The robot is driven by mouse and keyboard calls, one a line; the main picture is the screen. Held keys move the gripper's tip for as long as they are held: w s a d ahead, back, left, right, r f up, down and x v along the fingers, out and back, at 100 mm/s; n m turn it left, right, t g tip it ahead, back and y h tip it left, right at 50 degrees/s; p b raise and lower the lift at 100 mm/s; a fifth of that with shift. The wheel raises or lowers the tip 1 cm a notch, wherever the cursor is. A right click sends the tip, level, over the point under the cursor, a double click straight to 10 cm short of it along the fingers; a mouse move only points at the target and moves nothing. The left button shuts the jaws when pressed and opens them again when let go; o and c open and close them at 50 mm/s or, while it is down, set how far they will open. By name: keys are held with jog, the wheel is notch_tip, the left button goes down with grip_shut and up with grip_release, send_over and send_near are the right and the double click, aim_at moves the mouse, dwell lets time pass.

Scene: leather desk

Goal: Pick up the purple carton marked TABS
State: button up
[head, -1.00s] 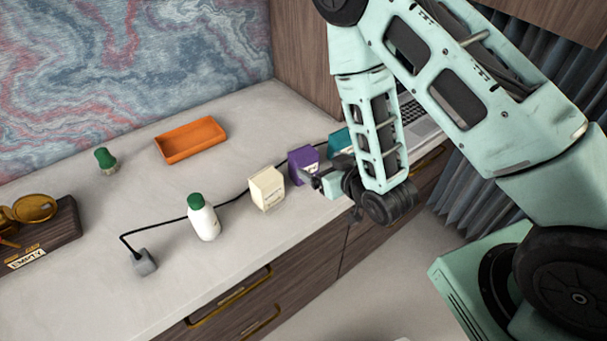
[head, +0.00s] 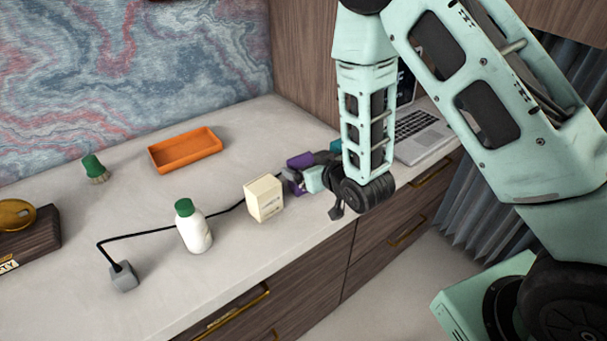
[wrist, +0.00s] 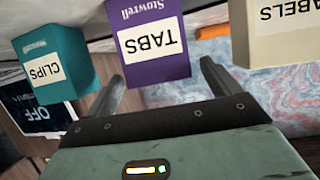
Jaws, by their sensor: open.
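The purple carton (head: 301,160) stands on the pale desk top, mostly hidden behind my gripper in the head view. In the wrist view the purple carton (wrist: 152,40) shows its white TABS label upside down. My gripper (wrist: 164,82) is open, with one finger to each side of the carton's lower part as pictured. The carton lies ahead of and between the fingertips. In the head view my gripper (head: 303,180) is right at the carton; I cannot tell whether it touches.
A teal CLIPS carton (wrist: 52,65) is close on the left in the wrist view. A cream LABELS carton (wrist: 280,32) is close on the right. A white bottle (head: 194,228), a cable and an orange tray (head: 186,150) are on the desk. A laptop (head: 418,135) stands behind my arm.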

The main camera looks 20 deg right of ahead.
jog(key=x, duration=0.4)
jog(key=shift+w+f+p, duration=0.15)
jog(key=shift+p, duration=0.25)
jog(key=c, duration=1.1)
